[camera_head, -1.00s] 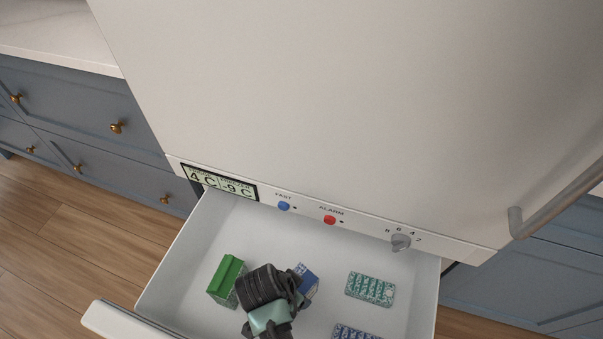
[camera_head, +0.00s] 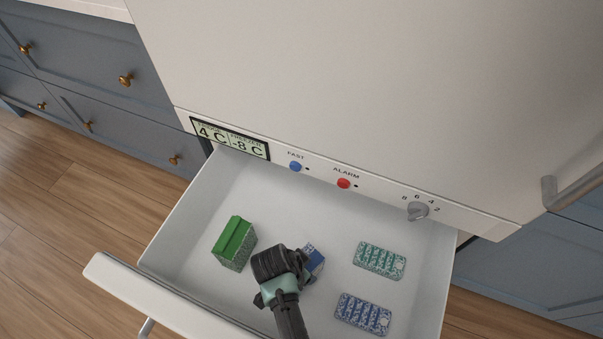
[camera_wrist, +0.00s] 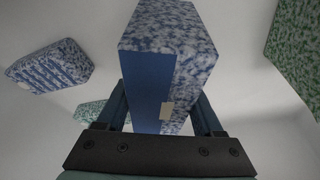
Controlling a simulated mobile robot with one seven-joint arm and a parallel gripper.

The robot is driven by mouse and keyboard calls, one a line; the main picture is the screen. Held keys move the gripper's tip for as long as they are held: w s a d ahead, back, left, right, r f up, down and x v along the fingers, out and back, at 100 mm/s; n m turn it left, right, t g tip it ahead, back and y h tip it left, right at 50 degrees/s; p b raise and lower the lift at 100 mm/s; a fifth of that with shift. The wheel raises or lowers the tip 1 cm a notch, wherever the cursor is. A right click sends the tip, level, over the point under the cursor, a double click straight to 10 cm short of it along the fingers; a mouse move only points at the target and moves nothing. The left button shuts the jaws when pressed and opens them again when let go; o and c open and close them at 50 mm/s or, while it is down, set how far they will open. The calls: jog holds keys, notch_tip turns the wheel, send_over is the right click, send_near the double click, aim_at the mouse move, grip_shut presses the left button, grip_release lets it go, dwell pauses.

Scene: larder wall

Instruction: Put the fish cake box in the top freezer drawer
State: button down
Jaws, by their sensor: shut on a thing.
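A blue box with a frosted, speckled side shows beside my gripper in the head view (camera_head: 314,260) and fills the middle of the wrist view (camera_wrist: 165,65). It appears to be the fish cake box, though no name can be read. My gripper (camera_head: 280,265) is shut on it, with one finger on each side in the wrist view (camera_wrist: 162,110). The box is inside the open freezer drawer (camera_head: 195,205); whether it touches the drawer floor I cannot tell. My gripper hides much of it in the head view.
A green box (camera_head: 234,242) stands left of my gripper in the drawer. A teal frosted tray (camera_head: 380,260) and a blue frosted tray (camera_head: 363,313) lie on the right. The control panel (camera_head: 343,182) is above. Bare drawer floor lies behind my gripper.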

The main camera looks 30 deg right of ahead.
jog(key=shift+f, duration=0.1)
grip_release()
jog(key=p+v, duration=0.4)
jog(key=v, duration=0.8)
jog(key=shift+a+p, duration=0.1)
jog(key=shift+p, duration=0.3)
